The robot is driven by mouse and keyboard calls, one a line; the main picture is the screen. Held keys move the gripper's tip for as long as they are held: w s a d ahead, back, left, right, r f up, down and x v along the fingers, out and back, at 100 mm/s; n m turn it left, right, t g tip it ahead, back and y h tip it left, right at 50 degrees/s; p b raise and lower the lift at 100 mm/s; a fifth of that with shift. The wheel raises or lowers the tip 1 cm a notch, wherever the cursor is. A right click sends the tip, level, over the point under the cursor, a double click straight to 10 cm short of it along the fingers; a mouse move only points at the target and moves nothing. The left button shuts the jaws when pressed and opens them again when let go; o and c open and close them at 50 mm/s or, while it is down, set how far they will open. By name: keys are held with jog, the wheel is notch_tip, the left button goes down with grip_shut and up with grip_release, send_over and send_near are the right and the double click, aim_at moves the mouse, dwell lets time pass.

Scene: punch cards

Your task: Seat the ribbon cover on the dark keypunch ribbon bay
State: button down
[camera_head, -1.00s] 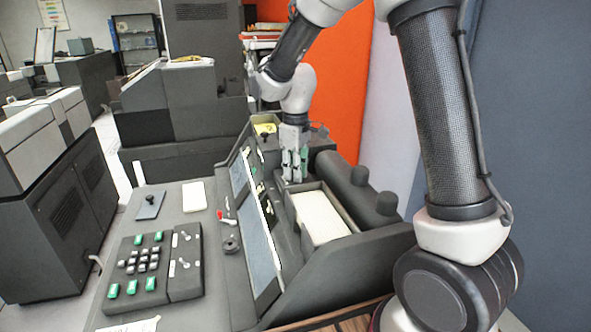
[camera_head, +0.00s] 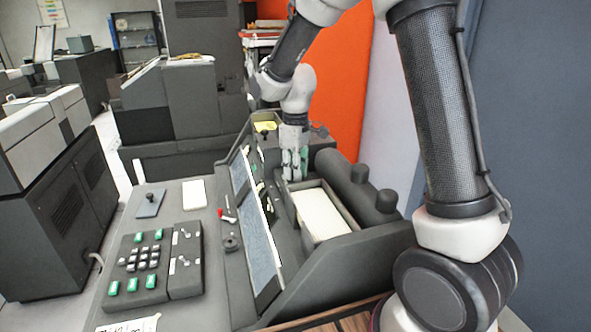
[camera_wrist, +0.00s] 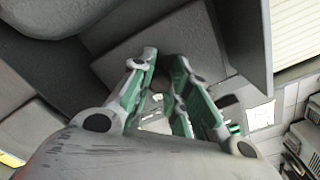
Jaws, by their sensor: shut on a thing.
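My gripper (camera_head: 294,174) points down over the dark keypunch (camera_head: 330,270), just behind the pale card stack. In the wrist view the green-padded fingers (camera_wrist: 160,62) are shut around a small dark round knob (camera_wrist: 160,82). The knob appears to belong to a flat grey plate (camera_wrist: 125,62), which I take as the ribbon cover. The fingers hide part of the plate. I cannot tell whether it rests in the ribbon bay or hangs just above it; the bay opening is hidden.
The card hopper with its pale stack (camera_head: 320,215) and a dark roller (camera_head: 345,180) stand close by the gripper. A slanted panel (camera_head: 258,235) rises to the left. A small plate with a knob (camera_head: 149,204), a white card block (camera_head: 194,195) and a keypad (camera_head: 140,262) lie on the desk.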

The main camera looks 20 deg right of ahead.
dwell(0.3)
jog(key=c, duration=0.9)
grip_release()
jog(key=shift+r, duration=4.45)
